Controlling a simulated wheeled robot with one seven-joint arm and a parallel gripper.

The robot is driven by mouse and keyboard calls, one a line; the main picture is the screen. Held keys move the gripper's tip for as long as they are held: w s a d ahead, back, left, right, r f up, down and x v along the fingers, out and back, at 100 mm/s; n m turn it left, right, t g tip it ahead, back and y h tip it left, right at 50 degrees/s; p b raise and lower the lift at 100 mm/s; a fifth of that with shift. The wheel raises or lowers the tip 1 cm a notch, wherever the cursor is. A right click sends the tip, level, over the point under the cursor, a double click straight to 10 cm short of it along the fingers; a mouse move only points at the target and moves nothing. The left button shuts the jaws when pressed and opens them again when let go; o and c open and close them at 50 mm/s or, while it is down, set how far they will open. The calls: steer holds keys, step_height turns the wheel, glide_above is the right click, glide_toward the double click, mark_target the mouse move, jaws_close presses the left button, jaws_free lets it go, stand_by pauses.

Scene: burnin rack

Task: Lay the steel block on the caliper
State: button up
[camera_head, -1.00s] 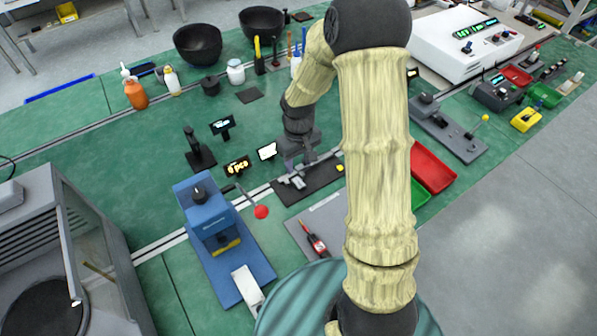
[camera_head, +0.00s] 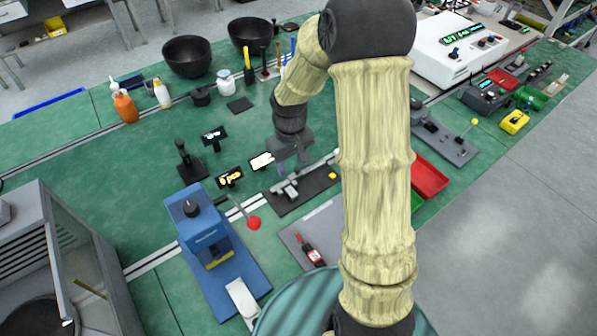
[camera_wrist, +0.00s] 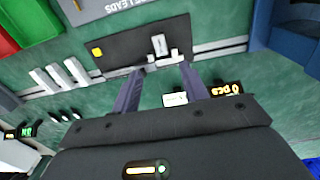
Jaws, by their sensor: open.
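My gripper (camera_wrist: 160,72) is open and empty, with its two fingers apart. In the head view my gripper (camera_head: 290,167) hangs just above a dark mat (camera_head: 312,196). A small light-grey metal piece (camera_wrist: 159,45) lies on this mat, seen ahead between the fingertips in the wrist view; in the head view the grey piece (camera_head: 287,189) is partly below the gripper. I cannot tell for sure whether it is the steel block, the caliper or both together. A small yellow piece (camera_wrist: 97,51) sits at the mat's other end. Several pale bars (camera_wrist: 60,77) lie beside the mat.
A blue press (camera_head: 205,235) with a red-ball lever (camera_head: 254,223) stands left of the mat. Small display signs (camera_head: 229,177) stand close behind it. A grey board (camera_head: 316,240) with a red tool lies in front. A red bin (camera_head: 430,177) is to the right.

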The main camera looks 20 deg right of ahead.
steer(key=s+r+m+t, duration=0.1)
steer(key=s+r, duration=0.2)
steer(key=s, duration=0.4)
steer(key=s+r+m+t, duration=0.1)
steer(key=s+r+m, duration=0.1)
steer(key=s, duration=0.4)
steer(key=shift+s+r, duration=0.4)
steer(key=shift+r, duration=0.45)
steer(key=shift+c, duration=0.8)
